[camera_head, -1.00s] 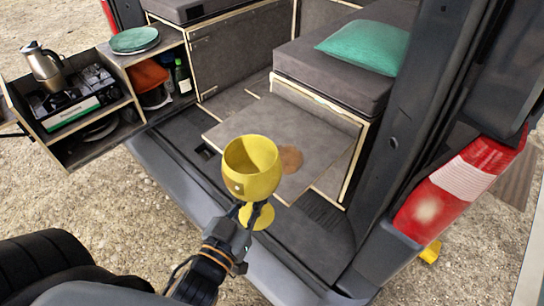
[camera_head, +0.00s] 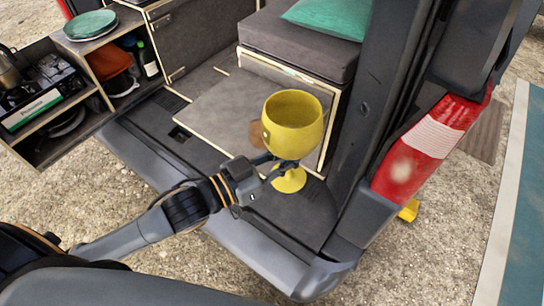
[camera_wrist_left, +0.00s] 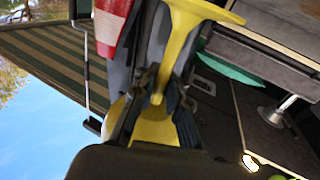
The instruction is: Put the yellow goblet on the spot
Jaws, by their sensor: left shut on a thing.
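The yellow goblet (camera_head: 292,125) is upright in the head view, its bowl above and its round foot below my fingers. My left gripper (camera_head: 277,169) is shut on its stem. The left wrist view shows the yellow stem of the goblet (camera_wrist_left: 180,45) running between the fingers of my left gripper (camera_wrist_left: 160,92). The brown round spot (camera_head: 255,134) lies on the grey tabletop (camera_head: 215,108) in the van. The bowl hides the spot's right part in the head view. The goblet's foot shows clear of the tabletop, in front of it. My right gripper is in no view.
A bench with a green cushion (camera_head: 335,16) is behind the tabletop. The van's dark door pillar (camera_head: 375,90) and red tail light (camera_head: 425,150) stand close on the right. A kitchen shelf with a stove (camera_head: 40,100) and plates (camera_head: 90,25) is at left.

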